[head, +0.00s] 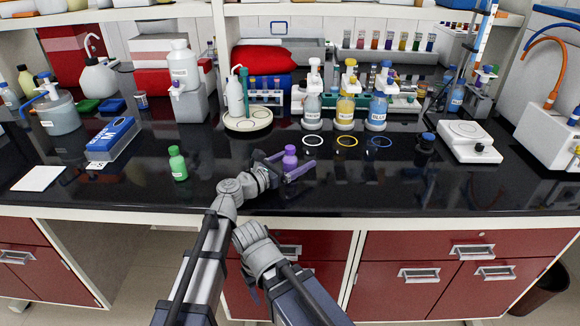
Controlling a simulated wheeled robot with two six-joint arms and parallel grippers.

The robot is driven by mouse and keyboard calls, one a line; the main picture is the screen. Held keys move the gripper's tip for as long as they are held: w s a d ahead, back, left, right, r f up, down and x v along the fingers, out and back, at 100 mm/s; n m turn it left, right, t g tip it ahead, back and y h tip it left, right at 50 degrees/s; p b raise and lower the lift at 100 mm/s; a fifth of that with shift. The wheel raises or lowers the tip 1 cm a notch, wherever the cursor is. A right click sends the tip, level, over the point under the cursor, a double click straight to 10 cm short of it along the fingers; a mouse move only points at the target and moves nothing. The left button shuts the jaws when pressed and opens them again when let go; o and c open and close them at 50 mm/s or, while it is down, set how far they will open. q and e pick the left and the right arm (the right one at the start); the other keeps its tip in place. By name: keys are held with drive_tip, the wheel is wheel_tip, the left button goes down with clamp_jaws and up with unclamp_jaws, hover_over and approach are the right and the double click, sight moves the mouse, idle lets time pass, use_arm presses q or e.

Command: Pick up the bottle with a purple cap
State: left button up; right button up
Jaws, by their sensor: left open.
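A small purple bottle (290,160) with a purple cap stands upright on the black bench top (340,195), near its front edge. My left gripper (294,165) is open, with one purple finger on each side of the bottle. The fingers are spread, and I cannot tell whether either touches it. The bottle's lower part is close to the fingers. My right gripper is not in view.
A small green bottle (178,163) stands to the left. Behind are a round tray (248,121), several wash bottles, including a yellow one (347,108), and coloured rings on the bench. A white hotplate (466,141) sits at right. The front right bench is clear.

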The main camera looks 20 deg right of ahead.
use_arm(q)
clamp_jaws()
idle(0.8)
